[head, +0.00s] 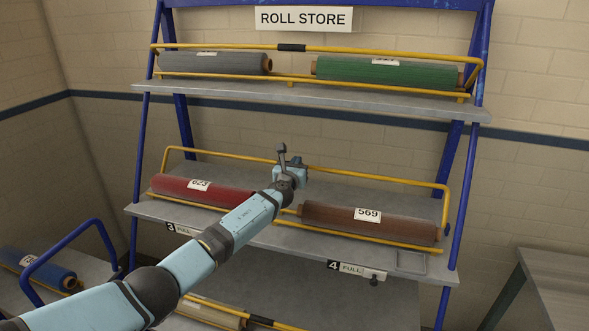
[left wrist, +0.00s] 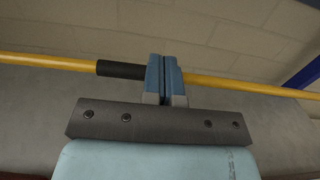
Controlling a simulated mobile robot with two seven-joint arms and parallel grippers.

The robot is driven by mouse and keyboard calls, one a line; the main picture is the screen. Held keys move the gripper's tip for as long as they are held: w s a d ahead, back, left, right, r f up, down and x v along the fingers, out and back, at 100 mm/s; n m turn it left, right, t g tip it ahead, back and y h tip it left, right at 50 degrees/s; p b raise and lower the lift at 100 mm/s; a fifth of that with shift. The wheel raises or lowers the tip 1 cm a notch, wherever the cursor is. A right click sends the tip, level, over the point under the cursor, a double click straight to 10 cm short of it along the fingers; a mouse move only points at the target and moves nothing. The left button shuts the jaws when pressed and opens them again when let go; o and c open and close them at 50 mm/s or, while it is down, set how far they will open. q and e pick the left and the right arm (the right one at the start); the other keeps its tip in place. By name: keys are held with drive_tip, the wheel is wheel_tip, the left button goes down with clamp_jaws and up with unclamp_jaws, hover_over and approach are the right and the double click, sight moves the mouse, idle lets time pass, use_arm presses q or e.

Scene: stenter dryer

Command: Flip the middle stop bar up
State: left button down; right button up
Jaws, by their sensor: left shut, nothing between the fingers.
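The middle stop bar (head: 375,177) is a yellow tube. It runs above and behind the rolls on the middle shelf, with its right end arm (head: 446,208) standing upright. In the left wrist view the bar (left wrist: 240,86) crosses the picture, with a black sleeve (left wrist: 120,70) on it. My left gripper (head: 290,170) is shut and empty at the bar's middle. Its closed fingers (left wrist: 163,75) overlap the bar just right of the sleeve; I cannot tell whether they touch. In the head view my gripper hides the sleeve. My right gripper is not in view.
A red roll (head: 203,190) and a brown roll (head: 370,223) lie on the middle shelf (head: 290,232). The top shelf (head: 310,98) holds a grey roll (head: 213,62) and a green roll (head: 387,72) behind its yellow bars. Blue posts (head: 462,195) flank the rack. A grey table (head: 555,285) stands right.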

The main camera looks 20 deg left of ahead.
use_arm(q)
drive_tip(key=shift+w+f+g+p, duration=0.15)
drive_tip(key=shift+w+g+p, duration=0.45)
drive_tip(key=shift+w+p, duration=0.45)
drive_tip(key=shift+w+f, duration=0.1)
drive_tip(key=shift+f, duration=0.2)
drive_tip(key=shift+r, duration=0.1)
